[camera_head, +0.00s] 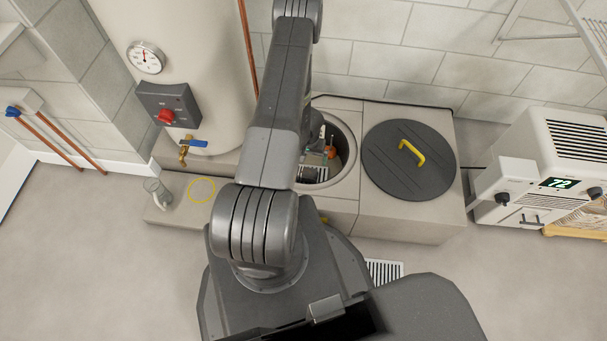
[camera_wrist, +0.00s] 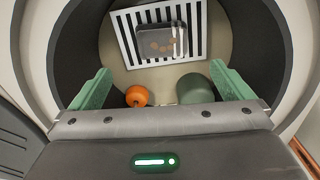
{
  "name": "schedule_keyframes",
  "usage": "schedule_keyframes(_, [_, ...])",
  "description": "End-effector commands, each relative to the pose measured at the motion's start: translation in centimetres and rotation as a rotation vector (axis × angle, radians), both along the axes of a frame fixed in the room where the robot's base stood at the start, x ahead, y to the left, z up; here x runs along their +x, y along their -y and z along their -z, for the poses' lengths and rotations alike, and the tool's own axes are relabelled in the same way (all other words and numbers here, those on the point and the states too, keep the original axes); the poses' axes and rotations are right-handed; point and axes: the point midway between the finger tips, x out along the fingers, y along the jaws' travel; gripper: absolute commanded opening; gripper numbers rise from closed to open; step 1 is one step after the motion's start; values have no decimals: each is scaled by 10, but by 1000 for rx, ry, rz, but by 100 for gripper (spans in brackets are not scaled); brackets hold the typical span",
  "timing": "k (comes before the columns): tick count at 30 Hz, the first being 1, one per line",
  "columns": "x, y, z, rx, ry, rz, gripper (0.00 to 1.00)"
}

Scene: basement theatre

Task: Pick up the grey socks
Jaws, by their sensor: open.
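My gripper (camera_wrist: 160,69) is open in the wrist view, its two green fingers spread wide with nothing between the tips. It points down into a round well. A rounded grey-green thing (camera_wrist: 193,88) lies in the well near the right finger, partly hidden by the gripper body. I cannot tell whether it is the grey socks. No other sock shape shows clearly. In the head view, my arm hides most of the gripper.
An orange round thing (camera_wrist: 138,96) lies near the left finger. Beyond are a black-and-white striped panel (camera_wrist: 130,42) and a grey tray (camera_wrist: 142,45) with several brown discs. The well's rim (camera_head: 353,160) surrounds the gripper. A dark lid (camera_head: 408,176) with a yellow handle lies right.

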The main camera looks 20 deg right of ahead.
Motion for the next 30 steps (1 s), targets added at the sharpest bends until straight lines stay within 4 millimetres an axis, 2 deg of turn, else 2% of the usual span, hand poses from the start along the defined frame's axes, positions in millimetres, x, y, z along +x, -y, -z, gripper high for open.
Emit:
schedule_keyframes(1, [0, 0, 15, 0, -1, -1, 100])
schedule_keyframes(9, [0, 0, 59, 0, -1, -1, 100])
schedule_keyframes(12, [0, 0, 69, 0, -1, 0, 100])
schedule_keyframes(20, [1, -1, 80, -1, 0, -1, 100])
schedule_keyframes(30, [2, -4, 125, -2, -1, -1, 100])
